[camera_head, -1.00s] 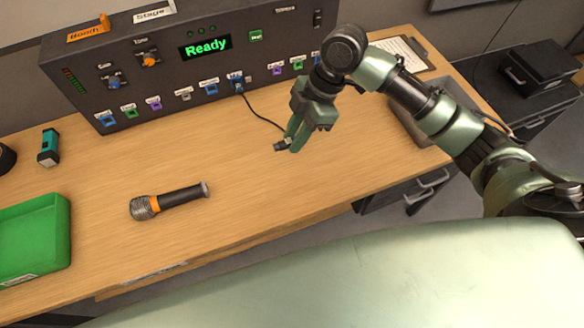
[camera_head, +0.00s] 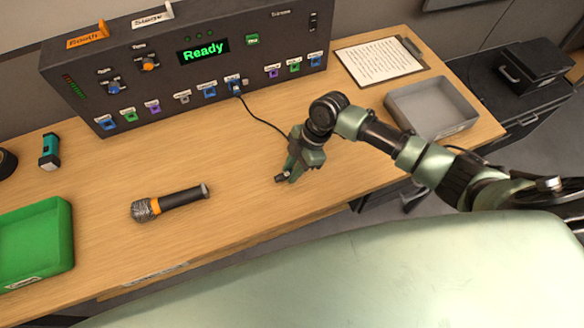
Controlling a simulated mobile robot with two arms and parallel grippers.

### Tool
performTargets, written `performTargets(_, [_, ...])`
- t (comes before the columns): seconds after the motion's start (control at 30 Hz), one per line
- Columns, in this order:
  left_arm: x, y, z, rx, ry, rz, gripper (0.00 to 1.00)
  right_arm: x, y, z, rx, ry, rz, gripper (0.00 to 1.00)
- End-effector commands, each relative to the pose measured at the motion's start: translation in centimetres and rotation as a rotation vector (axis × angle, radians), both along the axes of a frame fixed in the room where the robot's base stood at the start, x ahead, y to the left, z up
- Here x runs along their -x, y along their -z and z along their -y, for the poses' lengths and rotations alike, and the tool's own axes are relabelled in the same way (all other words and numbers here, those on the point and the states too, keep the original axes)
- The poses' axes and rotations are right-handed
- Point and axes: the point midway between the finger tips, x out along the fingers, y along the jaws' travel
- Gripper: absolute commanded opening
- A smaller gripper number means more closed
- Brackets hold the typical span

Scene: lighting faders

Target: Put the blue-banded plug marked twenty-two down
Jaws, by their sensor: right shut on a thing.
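My right gripper (camera_head: 287,176) is low over the wooden table (camera_head: 240,200), to the right of the microphone. It is shut on a small dark plug (camera_head: 280,178) that shows at its fingertips. The plug's blue band and number are too small to make out. I cannot tell whether the plug touches the tabletop. A black cable (camera_head: 262,120) runs from a blue connector (camera_head: 236,87) in the panel's socket row towards the gripper. My left gripper is not in view.
A dark control panel (camera_head: 150,80) with a green "Ready" display stands at the back. A microphone (camera_head: 170,203) and a green tray (camera_head: 65,235) lie to the left. A grey tray (camera_head: 470,118) and a clipboard (camera_head: 380,60) are at the right. The table around the gripper is clear.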

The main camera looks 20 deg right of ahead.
Motion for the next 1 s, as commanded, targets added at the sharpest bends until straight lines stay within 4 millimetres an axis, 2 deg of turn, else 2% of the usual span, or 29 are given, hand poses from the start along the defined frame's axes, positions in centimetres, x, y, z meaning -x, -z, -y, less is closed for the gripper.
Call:
performTargets(0.63, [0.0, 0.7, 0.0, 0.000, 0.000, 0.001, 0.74, 0.1, 1.3, 0.0, 0.001, 0.000, -0.001, 0.00])
performTargets(0.67, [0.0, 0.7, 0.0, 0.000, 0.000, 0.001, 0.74, 0.1, 1.3, 0.0, 0.001, 0.000, -0.002, 0.29])
performTargets(0.7, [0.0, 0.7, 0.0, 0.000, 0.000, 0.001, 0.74, 0.1, 1.4, 0.0, 0.002, 0.000, -0.003, 0.40])
performTargets(0.73, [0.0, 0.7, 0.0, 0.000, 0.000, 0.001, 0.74, 0.2, 1.4, 0.0, 0.002, -0.001, -0.004, 0.45])
performTargets(1.0, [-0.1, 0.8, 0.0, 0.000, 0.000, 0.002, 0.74, 0.5, 1.7, 0.0, 0.004, -0.003, -0.014, 0.45])
